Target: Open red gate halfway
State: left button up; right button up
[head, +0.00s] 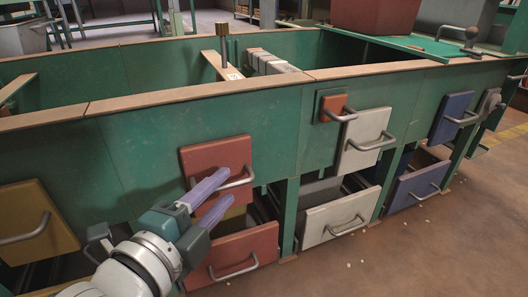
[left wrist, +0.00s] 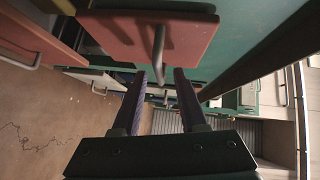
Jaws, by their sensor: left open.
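The red gate (head: 215,158) is a flat square plate on the front wall of the green hopper, with a grey bar handle (head: 236,182). Whether any opening shows behind it, I cannot tell. My left gripper (head: 222,203) has its two purple fingers open at the gate's lower part, by the handle. In the left wrist view the red gate (left wrist: 140,32) spans the top, and its handle (left wrist: 159,50) reaches down between the fingertips (left wrist: 159,74). The fingers look apart from the bar; contact cannot be told. My right gripper is not in view.
A red drawer (head: 232,256) stands below the red gate. A yellow gate (head: 35,215) is at the left. A white gate (head: 362,138), a small orange plate (head: 330,104) and a blue gate (head: 450,112) are to the right, above a white drawer (head: 338,216). The brown floor (head: 420,260) is mostly clear.

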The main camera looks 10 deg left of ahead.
pick_arm(q)
jog(key=shift+b+x, duration=0.4)
jog(key=shift+x, duration=0.7)
jog(key=shift+c, duration=0.2)
grip_shut()
jog(key=shift+s, duration=0.1)
dwell(0.4)
